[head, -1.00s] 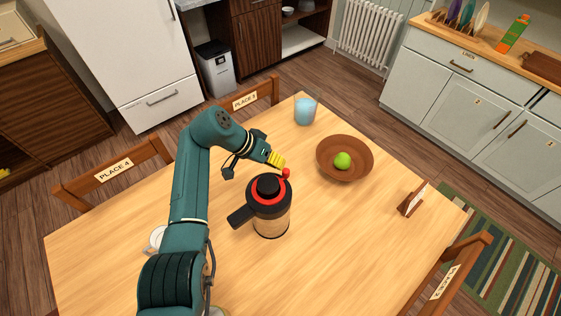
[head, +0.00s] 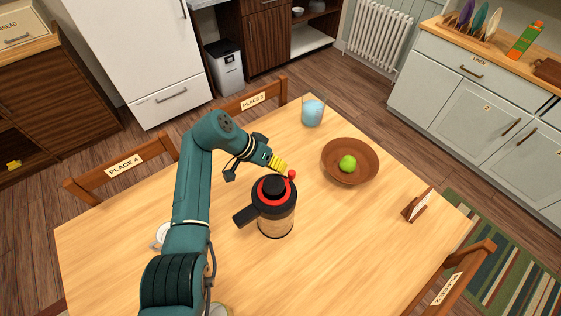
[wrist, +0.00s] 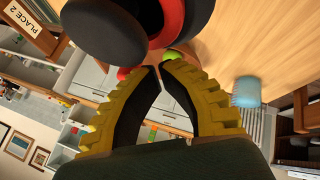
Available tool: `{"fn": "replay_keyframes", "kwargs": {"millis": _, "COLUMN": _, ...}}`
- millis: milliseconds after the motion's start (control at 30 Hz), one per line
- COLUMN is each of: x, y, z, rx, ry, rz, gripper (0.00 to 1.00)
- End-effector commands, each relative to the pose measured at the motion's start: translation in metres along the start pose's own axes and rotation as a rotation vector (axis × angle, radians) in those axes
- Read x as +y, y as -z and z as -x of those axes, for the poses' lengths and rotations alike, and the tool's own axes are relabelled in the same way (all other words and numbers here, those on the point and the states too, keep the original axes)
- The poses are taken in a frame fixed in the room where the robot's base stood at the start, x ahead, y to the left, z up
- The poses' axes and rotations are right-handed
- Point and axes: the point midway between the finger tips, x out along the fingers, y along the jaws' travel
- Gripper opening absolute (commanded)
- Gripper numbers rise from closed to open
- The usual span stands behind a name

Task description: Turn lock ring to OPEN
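A black and tan jug (head: 276,222) stands upright on the table, its handle towards the left. A red lock ring (head: 264,199) circles its black top, and a small red knob (head: 291,174) sticks out from the ring at the far right side. My gripper (head: 284,168), with yellow fingers, is just beyond the jug top, close beside the knob. In the wrist view the fingertips (wrist: 160,68) meet with nothing seen between them. The red ring (wrist: 170,20) and the black jug top (wrist: 107,28) show above them. I cannot tell whether a finger touches the knob. No OPEN marking is readable.
A brown bowl (head: 365,177) with a green apple (head: 347,163) lies right of the jug. A small card holder (head: 417,206) is at the right. A white cup (head: 161,235) is partly behind my arm.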

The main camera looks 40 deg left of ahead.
Motion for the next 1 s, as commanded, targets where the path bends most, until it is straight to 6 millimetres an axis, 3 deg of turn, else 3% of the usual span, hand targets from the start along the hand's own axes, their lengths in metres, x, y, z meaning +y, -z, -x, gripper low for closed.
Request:
{"fn": "replay_keyframes", "kwargs": {"millis": 400, "x": -0.036, "y": 0.007, "z": 0.003, "rx": -0.002, "ry": -0.002, "rz": -0.008, "gripper": 0.00}}
{"fn": "replay_keyframes", "kwargs": {"millis": 433, "x": -0.037, "y": 0.009, "z": 0.009, "rx": -0.001, "ry": -0.001, "rz": -0.010, "gripper": 0.00}}
{"fn": "replay_keyframes", "kwargs": {"millis": 500, "x": -0.035, "y": 0.015, "z": 0.038, "rx": 0.001, "ry": 0.000, "rz": -0.009, "gripper": 0.00}}
{"fn": "replay_keyframes", "kwargs": {"millis": 700, "x": -0.038, "y": 0.020, "z": 0.087, "rx": -0.002, "ry": -0.002, "rz": -0.007, "gripper": 0.00}}
{"fn": "replay_keyframes", "kwargs": {"millis": 833, "x": -0.040, "y": 0.021, "z": 0.104, "rx": -0.004, "ry": -0.004, "rz": -0.007, "gripper": 0.00}}
{"fn": "replay_keyframes", "kwargs": {"millis": 1000, "x": -0.040, "y": 0.021, "z": 0.110, "rx": -0.005, "ry": -0.005, "rz": -0.007, "gripper": 0.00}}
